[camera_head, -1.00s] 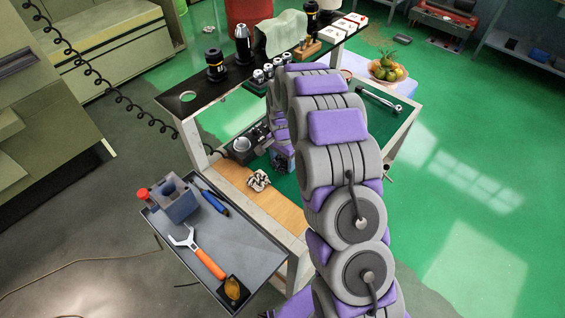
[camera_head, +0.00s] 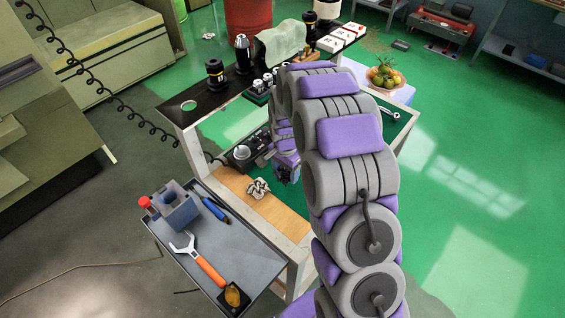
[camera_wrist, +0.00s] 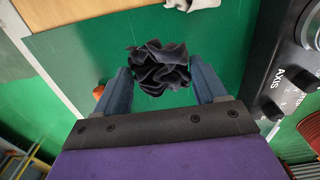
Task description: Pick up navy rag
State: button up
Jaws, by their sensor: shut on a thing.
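A dark navy, crumpled rag (camera_wrist: 158,68) sits between the fingers of my gripper (camera_wrist: 162,80) in the wrist view. The fingers press on its left and right sides, so the gripper is shut on it. Green surface shows behind and around the rag; I cannot tell how far above it the rag is. In the head view my gripper (camera_head: 287,168) is low over the cart's middle level, partly hidden by my arm, and the rag cannot be made out clearly there.
A dark control box with a knob (camera_wrist: 300,75) stands close on the right. A grey tray (camera_head: 235,245) holds a wrench, a screwdriver and a vise.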

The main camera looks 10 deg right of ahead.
jog(key=s, duration=0.4)
jog(key=s+p, duration=0.1)
jog(key=s, duration=0.3)
jog(key=s+r, duration=0.1)
jog(key=s, duration=0.3)
jog(key=shift+d, duration=0.1)
jog(key=shift+w, duration=0.1)
